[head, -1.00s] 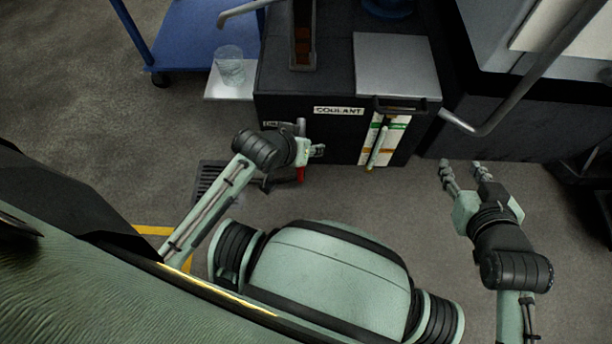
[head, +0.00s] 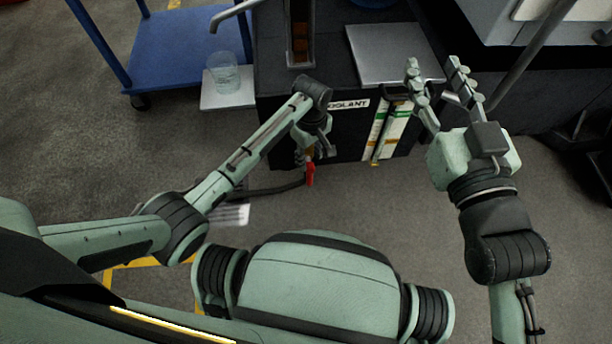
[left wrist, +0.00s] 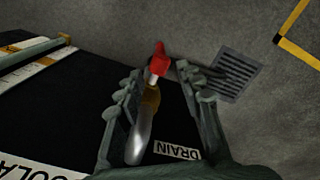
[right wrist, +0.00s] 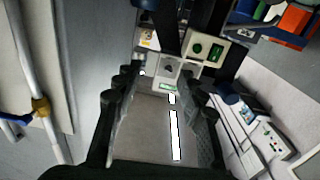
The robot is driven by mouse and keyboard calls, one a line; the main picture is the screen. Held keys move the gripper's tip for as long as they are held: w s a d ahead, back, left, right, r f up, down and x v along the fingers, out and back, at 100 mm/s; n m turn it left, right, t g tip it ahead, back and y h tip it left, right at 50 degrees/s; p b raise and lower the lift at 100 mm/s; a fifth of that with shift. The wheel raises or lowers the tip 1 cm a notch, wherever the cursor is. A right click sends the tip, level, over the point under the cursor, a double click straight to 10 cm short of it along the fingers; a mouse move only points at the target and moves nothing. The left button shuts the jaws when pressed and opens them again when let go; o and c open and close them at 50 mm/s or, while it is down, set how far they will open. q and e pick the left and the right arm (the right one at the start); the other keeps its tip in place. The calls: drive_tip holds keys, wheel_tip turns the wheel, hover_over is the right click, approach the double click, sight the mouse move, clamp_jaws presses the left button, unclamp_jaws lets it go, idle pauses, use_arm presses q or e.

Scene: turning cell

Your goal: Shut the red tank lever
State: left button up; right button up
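The red lever (head: 310,173) is at the drain on the front of the black coolant tank (head: 345,145). In the left wrist view the red lever (left wrist: 160,62) lies just beyond my fingertips, with a brass and silver valve (left wrist: 148,105) behind it. My left gripper (head: 313,153) is at the tank front. Its fingers stand open on either side of the valve in the left wrist view (left wrist: 157,82); contact cannot be told. My right gripper (head: 434,62) is open and empty, in front of the tank's right side in the head view.
A clear beaker (head: 223,72) stands on a pale shelf (head: 230,98) left of the tank, near a blue cart (head: 175,50). A floor grate (left wrist: 235,73) and a dark hose (head: 265,190) lie near the drain. A grey machine is at right.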

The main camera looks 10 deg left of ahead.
sight(310, 166)
use_arm(q)
wheel_tip(310, 166, down, 5)
drive_tip(key=shift+r+b, duration=0.1)
drive_tip(key=shift+b, duration=0.7)
wheel_tip(310, 166, down, 5)
drive_tip(key=shift+f+b, duration=0.2)
drive_tip(key=shift+b, duration=0.85)
drive_tip(key=shift+f, duration=0.45)
use_arm(e)
drive_tip(key=s+r+t+y, duration=0.3)
drive_tip(key=r+t, duration=0.5)
drive_tip(key=r, duration=0.4)
drive_tip(key=shift+s, duration=0.7)
use_arm(q)
drive_tip(key=shift+c, duration=0.6)
use_arm(e)
drive_tip(key=shift+f, duration=0.1)
use_arm(q)
clamp_jaws()
